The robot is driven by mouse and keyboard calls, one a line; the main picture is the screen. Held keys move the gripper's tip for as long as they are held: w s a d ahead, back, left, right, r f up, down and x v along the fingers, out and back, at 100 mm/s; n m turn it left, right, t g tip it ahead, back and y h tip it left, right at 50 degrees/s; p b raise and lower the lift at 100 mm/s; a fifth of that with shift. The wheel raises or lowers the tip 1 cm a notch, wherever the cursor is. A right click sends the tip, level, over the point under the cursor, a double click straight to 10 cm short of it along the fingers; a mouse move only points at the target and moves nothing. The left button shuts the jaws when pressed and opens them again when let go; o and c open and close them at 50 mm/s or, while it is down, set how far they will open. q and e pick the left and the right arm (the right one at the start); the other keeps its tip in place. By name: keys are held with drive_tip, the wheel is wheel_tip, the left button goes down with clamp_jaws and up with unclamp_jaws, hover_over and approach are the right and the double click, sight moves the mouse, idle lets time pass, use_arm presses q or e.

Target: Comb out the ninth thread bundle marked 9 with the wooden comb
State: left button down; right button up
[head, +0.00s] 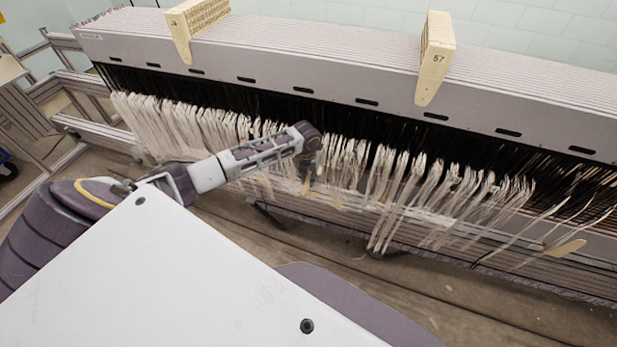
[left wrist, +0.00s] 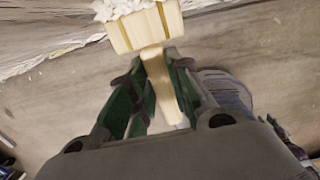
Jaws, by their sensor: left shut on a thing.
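A long row of white thread bundles (head: 400,190) hangs along the front of the loom; no mark 9 is readable, so I cannot tell which bundle is the ninth. My left gripper (head: 308,172) is in front of the middle of this row in the head view. In the left wrist view, my left gripper (left wrist: 157,95) is shut on the pale handle of the wooden comb (left wrist: 146,30). The comb's wide head points away from my fingers, with white threads (left wrist: 125,8) right at its far edge; I cannot tell how deep its teeth are in them. My right gripper is out of view.
A long grey frame with slots (head: 330,65) runs above the threads. Two pale wooden blocks with tapered tongues, one marked 57 (head: 437,55), the other at left (head: 198,15), sit on it. A pale flat piece (head: 565,248) is at the right. The brown floor (head: 450,305) in front looks clear.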

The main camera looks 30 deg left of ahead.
use_arm(q)
drive_tip(key=shift+w+f+b, duration=0.15)
drive_tip(key=shift+f+b, duration=0.7)
drive_tip(key=shift+f, duration=0.9)
drive_tip(key=shift+f, duration=0.1)
drive_tip(key=shift+f+b, duration=0.9)
drive_tip(key=shift+f, duration=0.8)
drive_tip(key=shift+f, duration=0.15)
drive_tip(key=shift+w+a+f+b, duration=0.1)
drive_tip(key=shift+w+f+b, duration=0.1)
drive_tip(key=shift+f+b, duration=1.2)
drive_tip(key=shift+f, duration=0.2)
drive_tip(key=shift+w+f+b, duration=0.1)
drive_tip(key=shift+f+b, duration=0.75)
drive_tip(key=shift+f, duration=0.85)
